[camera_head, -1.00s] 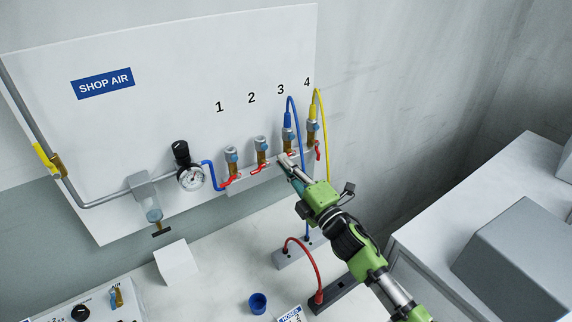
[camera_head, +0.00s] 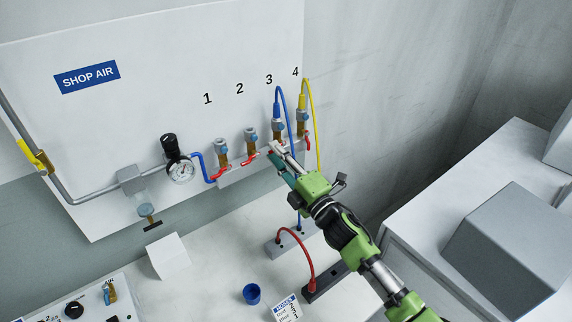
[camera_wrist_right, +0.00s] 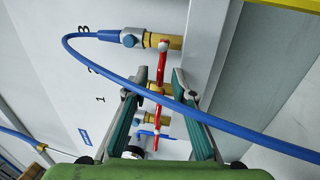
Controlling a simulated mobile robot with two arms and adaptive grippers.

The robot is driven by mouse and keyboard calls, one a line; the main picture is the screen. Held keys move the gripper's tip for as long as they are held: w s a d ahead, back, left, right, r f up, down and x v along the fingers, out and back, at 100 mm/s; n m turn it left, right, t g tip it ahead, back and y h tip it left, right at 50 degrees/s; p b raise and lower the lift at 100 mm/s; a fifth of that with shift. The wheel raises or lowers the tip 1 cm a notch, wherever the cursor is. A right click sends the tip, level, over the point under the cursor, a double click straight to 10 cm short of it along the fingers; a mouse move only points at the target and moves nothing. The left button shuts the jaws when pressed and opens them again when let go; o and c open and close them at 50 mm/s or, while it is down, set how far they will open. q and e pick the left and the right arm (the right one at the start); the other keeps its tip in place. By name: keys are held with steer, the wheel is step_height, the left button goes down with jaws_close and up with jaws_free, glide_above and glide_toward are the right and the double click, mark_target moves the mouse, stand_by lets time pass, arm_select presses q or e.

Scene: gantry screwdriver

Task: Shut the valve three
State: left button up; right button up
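Valve three (camera_head: 278,136) is on the wall panel under the number 3, with a blue hose plugged into it. Its red handle (camera_wrist_right: 161,64) shows in the right wrist view, but my gripper mostly hides it in the head view. My right gripper (camera_head: 277,152) is at this valve. In the right wrist view its two fingers (camera_wrist_right: 154,86) are apart, with the red handle reaching between their tips. I see no clear contact with either finger. The blue hose (camera_wrist_right: 190,112) crosses in front of the fingers. My left gripper is not in view.
Valve one (camera_head: 221,152), valve two (camera_head: 250,143) and valve four (camera_head: 303,124) stand close beside it. A yellow hose (camera_head: 314,115) hangs from valve four. A gauge (camera_head: 181,170) is to the left. Below are a white block (camera_head: 168,256) and a blue cup (camera_head: 251,294).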

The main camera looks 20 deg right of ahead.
steer(key=v, duration=1.1)
steer(key=shift+s, duration=0.35)
steer(key=shift+d+f, duration=0.1)
steer(key=shift+d, duration=0.05)
